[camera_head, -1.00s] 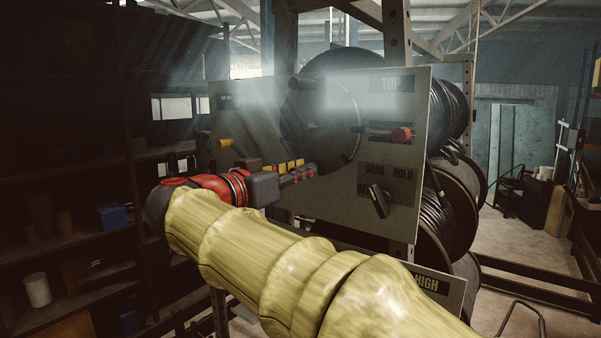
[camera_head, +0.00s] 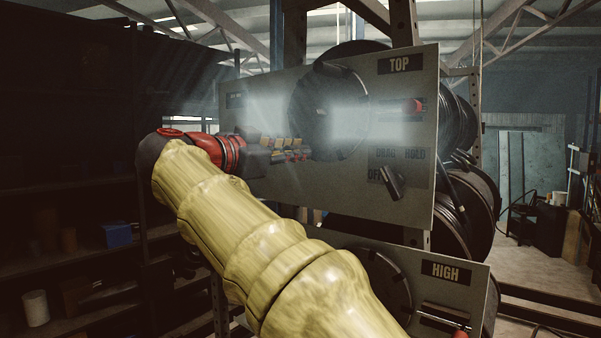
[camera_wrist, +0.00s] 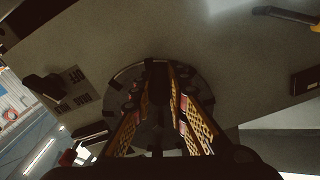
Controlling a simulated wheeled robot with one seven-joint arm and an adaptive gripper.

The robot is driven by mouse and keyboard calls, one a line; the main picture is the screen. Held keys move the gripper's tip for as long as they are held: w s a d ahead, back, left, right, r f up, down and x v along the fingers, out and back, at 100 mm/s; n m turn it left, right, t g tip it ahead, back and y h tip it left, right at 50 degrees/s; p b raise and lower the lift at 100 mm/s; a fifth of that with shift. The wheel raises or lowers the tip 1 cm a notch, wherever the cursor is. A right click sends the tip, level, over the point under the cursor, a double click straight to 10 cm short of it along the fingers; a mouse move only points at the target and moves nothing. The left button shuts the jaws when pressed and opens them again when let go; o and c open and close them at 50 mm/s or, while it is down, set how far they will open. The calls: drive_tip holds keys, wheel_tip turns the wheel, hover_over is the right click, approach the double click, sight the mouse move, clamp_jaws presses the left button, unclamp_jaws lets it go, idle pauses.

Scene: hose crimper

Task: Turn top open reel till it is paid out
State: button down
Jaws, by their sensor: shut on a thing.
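The top reel's dark round wheel (camera_head: 330,115) is set in a grey panel (camera_head: 430,185) with a TOP label (camera_head: 400,65). A bright haze crosses the wheel's face. My gripper (camera_head: 306,153) reaches the wheel's lower left from the left. In the wrist view, its yellow-and-black fingers are closed in on a dark knob-like part (camera_wrist: 158,76) in front of the wheel (camera_wrist: 196,84). The exact grip is dark and partly hidden by the fingers. Black cable coils (camera_head: 462,125) show behind the panel at the right.
A black lever (camera_head: 391,182) sits by the DRAG and HOLD labels, below a red knob (camera_head: 418,105). A second panel marked HIGH (camera_head: 446,270) stands below. A yellow handle (camera_wrist: 285,13) shows in the wrist view. Dark shelves (camera_head: 70,235) stand at left.

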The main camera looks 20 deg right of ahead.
drive_tip(key=shift+w+a+r+m+b, duration=0.3)
drive_tip(key=shift+m+b, duration=0.1)
drive_tip(key=shift+m, duration=0.2)
drive_tip(key=shift+w+a+r+m+b, duration=0.2)
drive_tip(key=shift+w+m+b, duration=0.15)
drive_tip(key=shift+m, duration=0.25)
drive_tip(key=shift+r, duration=0.1)
drive_tip(key=c, duration=1.7)
unclamp_jaws()
drive_tip(key=shift+c, duration=0.2)
drive_tip(key=v, duration=1.2)
